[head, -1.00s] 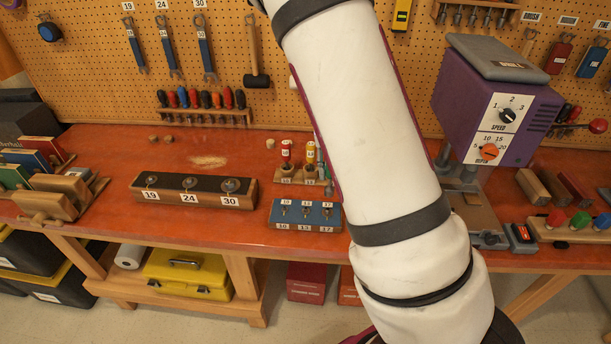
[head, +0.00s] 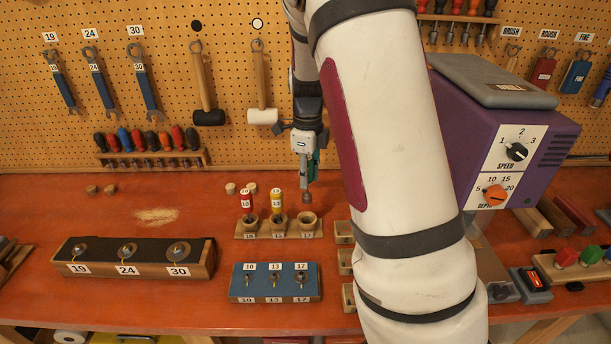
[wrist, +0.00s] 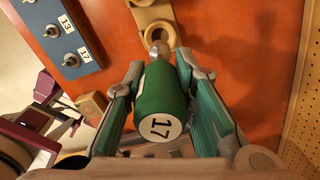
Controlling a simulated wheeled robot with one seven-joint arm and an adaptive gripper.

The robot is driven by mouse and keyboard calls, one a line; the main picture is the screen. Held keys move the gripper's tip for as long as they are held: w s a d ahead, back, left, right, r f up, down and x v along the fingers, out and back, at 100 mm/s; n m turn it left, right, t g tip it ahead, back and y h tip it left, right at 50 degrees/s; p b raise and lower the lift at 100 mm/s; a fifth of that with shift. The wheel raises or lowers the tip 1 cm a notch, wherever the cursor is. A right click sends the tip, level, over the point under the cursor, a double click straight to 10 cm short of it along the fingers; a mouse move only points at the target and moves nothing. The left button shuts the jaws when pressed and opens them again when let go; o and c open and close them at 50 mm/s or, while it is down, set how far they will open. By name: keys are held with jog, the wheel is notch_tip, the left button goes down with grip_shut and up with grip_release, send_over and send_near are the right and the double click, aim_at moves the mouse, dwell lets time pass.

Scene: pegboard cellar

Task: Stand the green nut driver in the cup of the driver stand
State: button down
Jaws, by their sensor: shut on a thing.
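The green nut driver (wrist: 158,92), marked 17 on its end, is in my gripper (wrist: 163,100), shut on its handle. In the head view my gripper (head: 308,158) holds it upright, tip down, mostly hidden behind the fingers. The driver stand (head: 243,235) sits on the bench with three cups. A red driver (head: 247,202) and a yellow driver (head: 276,201) stand in the left and middle cups. The right cup (head: 307,221), above the 17 label, is empty. The green driver's tip appears just above this cup; in the wrist view it overlaps the cup's ring (wrist: 158,27).
A blue socket block (head: 274,284) lies in front of the stand. Small wooden bins (head: 344,232) are at its right, partly behind my arm. A purple machine (head: 500,140) stands further right. A dark-topped block (head: 135,258) lies left. The pegboard (head: 240,60) rises behind.

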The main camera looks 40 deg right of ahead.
aim_at(307, 192)
jog(key=shift+f+b, duration=0.75)
jog(key=shift+f, duration=1.75)
jog(key=shift+f, duration=0.2)
jog(key=shift+f+b, duration=0.45)
jog(key=shift+f, duration=0.65)
jog(key=shift+f, duration=0.1)
jog(key=shift+f+b, duration=0.45)
jog(key=shift+f, duration=0.6)
jog(key=c, duration=1.2)
grip_release()
jog(key=shift+c, duration=0.2)
